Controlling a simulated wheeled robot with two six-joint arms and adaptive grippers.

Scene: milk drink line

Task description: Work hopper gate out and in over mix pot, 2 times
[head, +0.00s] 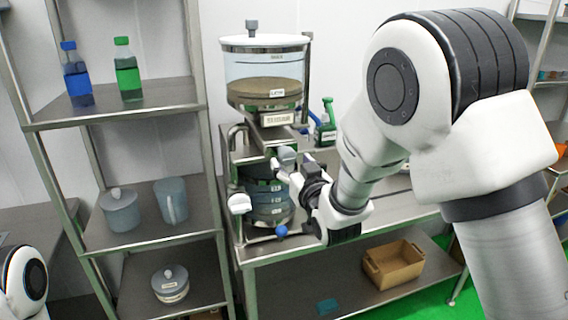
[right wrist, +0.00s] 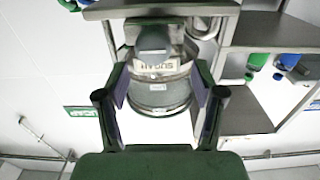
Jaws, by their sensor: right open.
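The hopper (head: 262,75) is a clear drum with a white lid and brown powder inside, on a metal stand. Its gate has a grey knob (head: 287,154) at the front, under the hopper; the knob also shows in the right wrist view (right wrist: 153,42). I cannot tell how far out the gate is. The dark grey mix pot (head: 262,208) stands below, partly hidden by my arm. My right gripper (head: 285,171) is open, close to the knob. In the right wrist view its fingers (right wrist: 160,88) are spread and empty, with the knob just beyond them. My left gripper is out of view.
A shelf rack (head: 115,115) on the left holds blue and green bottles and grey vessels. A brown crate (head: 393,265) is on the lower shelf. The bench right of the stand is largely hidden by my right arm.

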